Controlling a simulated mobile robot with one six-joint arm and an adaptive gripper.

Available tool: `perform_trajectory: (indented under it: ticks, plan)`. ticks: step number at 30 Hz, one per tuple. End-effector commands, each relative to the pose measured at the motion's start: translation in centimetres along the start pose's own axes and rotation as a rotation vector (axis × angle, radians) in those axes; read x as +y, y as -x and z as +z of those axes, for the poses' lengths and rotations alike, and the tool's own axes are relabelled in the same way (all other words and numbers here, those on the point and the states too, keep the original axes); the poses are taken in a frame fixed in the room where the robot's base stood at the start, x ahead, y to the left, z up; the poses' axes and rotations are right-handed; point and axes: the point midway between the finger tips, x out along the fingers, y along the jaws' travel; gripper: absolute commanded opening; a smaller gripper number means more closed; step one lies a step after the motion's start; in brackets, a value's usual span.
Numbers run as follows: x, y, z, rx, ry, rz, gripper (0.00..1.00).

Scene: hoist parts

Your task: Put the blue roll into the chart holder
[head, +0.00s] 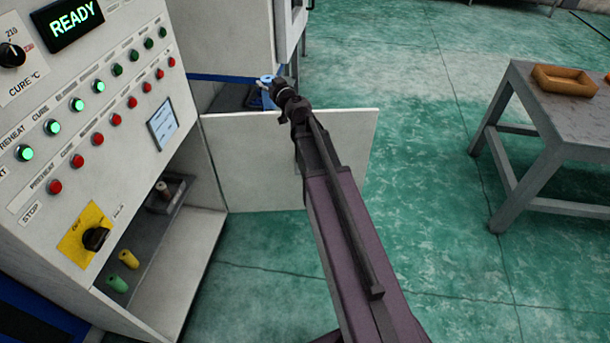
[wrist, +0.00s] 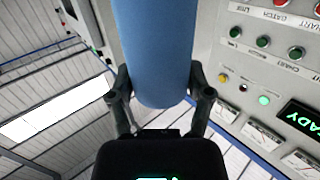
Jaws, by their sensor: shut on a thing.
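The blue roll (wrist: 155,50) fills the upper middle of the wrist view, between the two fingers of my gripper (wrist: 159,78). My gripper is shut on it. In the head view only a small blue bit of the roll (head: 267,79) shows at the far end of my arm, near the top middle. My gripper (head: 270,85) is small and partly hidden there, beyond the open white door. I cannot tell for sure which thing is the chart holder; a dark open tray (head: 181,187) with a brownish cylinder in it sits inside the cabinet at left.
The control cabinet (head: 120,60) with lit buttons stands at left. Its white door (head: 245,160) is open across the middle. A yellow roll (head: 129,259) and a green roll (head: 117,284) lie low inside. A grey table (head: 530,95) with an orange tray (head: 540,68) stands right. Green floor between is clear.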

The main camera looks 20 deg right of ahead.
Motion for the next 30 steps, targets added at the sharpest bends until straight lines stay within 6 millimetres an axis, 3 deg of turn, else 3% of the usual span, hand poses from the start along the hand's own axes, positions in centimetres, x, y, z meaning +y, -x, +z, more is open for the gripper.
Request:
perform_trajectory:
  ticks: [1,30]
  plan:
    - [0.4,0.0,1.8,0.0,0.0,0.006,0.14]
    - [7.5,1.0,18.2,0.001,-0.007,0.115,0.14]
